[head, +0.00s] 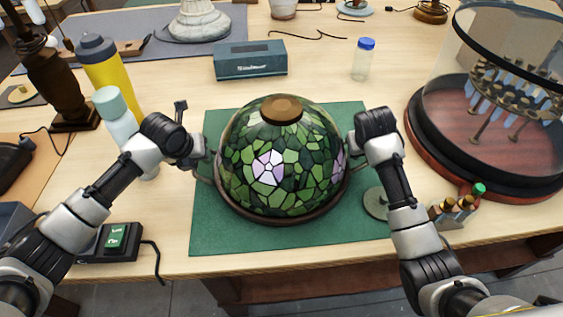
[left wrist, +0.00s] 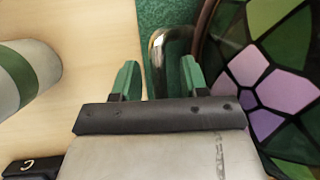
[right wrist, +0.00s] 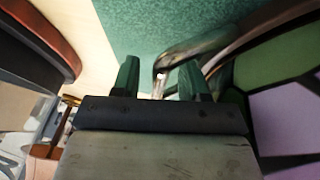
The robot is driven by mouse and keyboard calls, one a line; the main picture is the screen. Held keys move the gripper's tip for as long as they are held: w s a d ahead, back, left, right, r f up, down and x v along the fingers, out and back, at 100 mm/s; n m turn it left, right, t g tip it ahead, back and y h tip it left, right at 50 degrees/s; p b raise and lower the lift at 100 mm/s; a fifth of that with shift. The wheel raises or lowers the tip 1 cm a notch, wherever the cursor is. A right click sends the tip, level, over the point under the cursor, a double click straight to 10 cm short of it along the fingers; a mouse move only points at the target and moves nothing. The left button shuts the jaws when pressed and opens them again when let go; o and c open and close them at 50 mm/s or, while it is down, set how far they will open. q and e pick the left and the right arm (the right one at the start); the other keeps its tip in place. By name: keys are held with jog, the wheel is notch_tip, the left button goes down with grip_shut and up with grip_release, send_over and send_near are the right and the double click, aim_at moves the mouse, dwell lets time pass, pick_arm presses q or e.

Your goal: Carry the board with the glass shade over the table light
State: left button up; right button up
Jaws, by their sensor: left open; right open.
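The glass shade (head: 268,165), green leaded glass with pale lilac flowers and a brown cap, sits dome up on a round brown board (head: 285,222) with metal handles at its sides. The board rests on a green mat (head: 212,240). My left gripper (head: 203,160) is open at the left handle; in the left wrist view the handle (left wrist: 157,62) stands between its green fingertips (left wrist: 158,78). My right gripper (head: 352,150) is open at the right handle; in the right wrist view the handle (right wrist: 175,62) passes between its fingertips (right wrist: 158,78). I cannot tell which object is the table light.
A yellow bottle (head: 105,68) and a pale capped bottle (head: 118,120) stand close to my left arm. A glass-domed display (head: 490,130) stands at the right. A blue box (head: 250,60) and a blue-capped jar (head: 362,62) stand behind the mat. A switch box (head: 112,242) lies front left.

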pick_arm(q)
grip_shut()
pick_arm(e)
grip_shut()
pick_arm(q)
jog(key=shift+w+r, duration=0.2)
jog(key=shift+r, duration=0.1)
pick_arm(e)
jog(key=shift+w+r, duration=0.2)
jog(key=shift+r, duration=0.1)
